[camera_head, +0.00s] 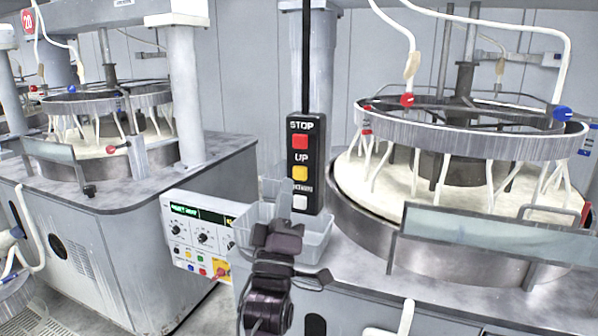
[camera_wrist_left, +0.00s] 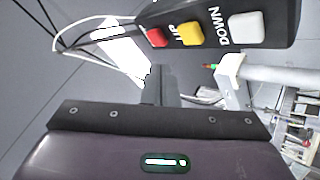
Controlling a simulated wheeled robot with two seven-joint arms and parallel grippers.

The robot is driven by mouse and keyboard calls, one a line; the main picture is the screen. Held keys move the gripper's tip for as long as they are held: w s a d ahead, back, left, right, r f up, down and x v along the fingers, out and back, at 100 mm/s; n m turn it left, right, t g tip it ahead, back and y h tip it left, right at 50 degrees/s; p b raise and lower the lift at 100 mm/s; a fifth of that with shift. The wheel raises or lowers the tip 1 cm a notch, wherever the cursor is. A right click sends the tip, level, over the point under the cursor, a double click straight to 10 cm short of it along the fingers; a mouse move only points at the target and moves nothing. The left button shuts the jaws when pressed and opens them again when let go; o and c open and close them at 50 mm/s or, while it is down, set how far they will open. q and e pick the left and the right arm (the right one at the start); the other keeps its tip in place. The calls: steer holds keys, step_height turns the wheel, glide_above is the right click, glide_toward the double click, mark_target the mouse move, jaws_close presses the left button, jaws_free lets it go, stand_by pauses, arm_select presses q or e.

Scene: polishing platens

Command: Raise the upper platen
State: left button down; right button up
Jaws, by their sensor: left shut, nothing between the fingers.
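The black control pendant (camera_head: 299,147) hangs on a dark cable in the head view. It has a red STOP button (camera_head: 300,142), a yellow UP button (camera_head: 300,173) and a white DOWN button (camera_head: 300,203). The yellow UP button also shows in the left wrist view (camera_wrist_left: 190,33). The upper platen (camera_head: 470,143) is a grey ring at the right, low over the white lower plate (camera_head: 360,185). My left gripper (camera_head: 286,190) is shut and empty, its tip just left of the pendant's lower part. Contact with the pendant cannot be told. My right gripper is out of view.
A clear plastic bin (camera_head: 318,240) sits on the machine's edge below the pendant, by my left gripper. A white control box (camera_head: 198,235) stands left of it. A transparent guard (camera_head: 500,230) fronts the platen. A second machine (camera_head: 100,230) stands at the left.

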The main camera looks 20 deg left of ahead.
mark_target(300, 173)
arm_select(q)
steer(key=shift+w, duration=1.55)
steer(key=shift+b, duration=0.3)
stand_by(0.6)
steer(key=shift+w+a, duration=0.1)
steer(key=shift+w, duration=0.3)
